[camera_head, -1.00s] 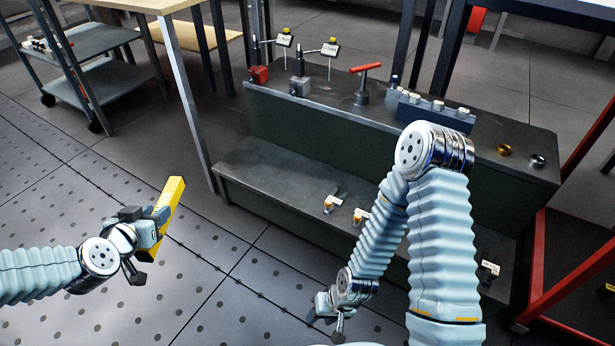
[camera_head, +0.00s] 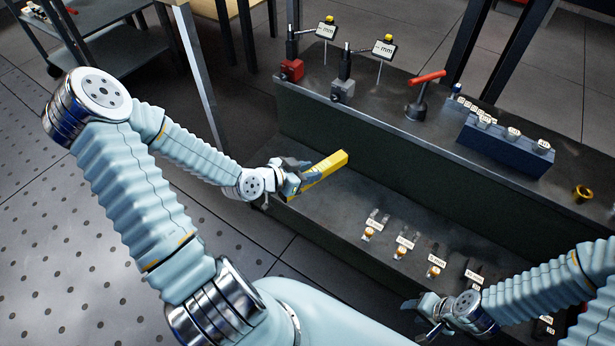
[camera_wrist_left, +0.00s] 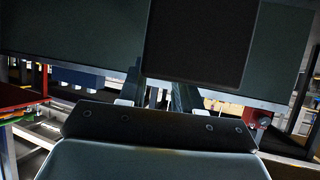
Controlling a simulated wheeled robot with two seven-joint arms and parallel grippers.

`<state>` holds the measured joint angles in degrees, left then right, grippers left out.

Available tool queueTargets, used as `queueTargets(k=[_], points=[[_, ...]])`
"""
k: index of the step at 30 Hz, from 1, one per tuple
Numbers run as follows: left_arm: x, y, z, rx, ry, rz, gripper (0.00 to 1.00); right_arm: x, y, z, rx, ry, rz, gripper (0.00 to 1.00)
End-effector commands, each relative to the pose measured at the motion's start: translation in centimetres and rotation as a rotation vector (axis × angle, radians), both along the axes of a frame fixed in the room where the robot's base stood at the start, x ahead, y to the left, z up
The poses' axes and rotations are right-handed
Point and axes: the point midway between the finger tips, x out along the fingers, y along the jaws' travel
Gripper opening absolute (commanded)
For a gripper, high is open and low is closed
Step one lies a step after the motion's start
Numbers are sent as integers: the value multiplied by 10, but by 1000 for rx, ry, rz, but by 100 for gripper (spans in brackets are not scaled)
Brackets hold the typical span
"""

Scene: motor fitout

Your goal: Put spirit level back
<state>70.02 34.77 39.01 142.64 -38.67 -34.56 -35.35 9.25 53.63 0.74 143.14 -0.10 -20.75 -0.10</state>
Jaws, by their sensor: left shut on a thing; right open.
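The yellow spirit level (camera_head: 328,167) is a long bar, held by my left gripper (camera_head: 300,177) at its near end. The level slants up to the right, in front of the bench's dark riser and over the left end of the lower step (camera_head: 325,215). I cannot tell whether it touches the step. In the left wrist view the fingers of my left gripper (camera_wrist_left: 160,95) show, with dark surfaces beyond; no yellow is clear there. My right gripper (camera_head: 425,312) is open and empty, low in front of the lower step.
Small labelled pieces (camera_head: 403,245) stand in a row on the lower step. The upper step holds two dial stands (camera_head: 343,88), a red-handled tool (camera_head: 418,100), a blue block (camera_head: 505,145) with labelled parts and a brass ring (camera_head: 582,192). The lower step's left part is clear.

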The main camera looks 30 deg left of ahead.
Motion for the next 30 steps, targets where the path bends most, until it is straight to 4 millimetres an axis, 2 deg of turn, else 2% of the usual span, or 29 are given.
queueTargets(k=[1,4,7,9,15,20,22,26,29,30], points=[[-18,4,-4,-10,8,-15,0,-1,2,17,2,3,3,42],[-48,4,-21,-8,6,-55,0,-3,5,28,8,5,9,42],[-63,3,-33,-3,0,-77,0,-3,7,25,10,5,12,42],[-64,4,-40,0,-5,-82,0,-2,6,13,8,4,9,42],[-53,10,-50,3,-11,-83,0,1,-4,-33,-4,-1,-7,42],[-47,11,-54,8,-4,-87,0,4,-10,-62,-13,-6,-17,42],[-32,16,-53,1,-5,-87,0,4,-10,-58,-13,-5,-18,42],[-3,28,-67,0,-5,-86,0,4,-9,-62,-11,-4,-16,42],[21,38,-79,-1,-4,-84,0,3,-8,-67,-9,-2,-15,42],[27,40,-91,-4,-2,-85,0,3,-8,-72,-8,-3,-14,42]])
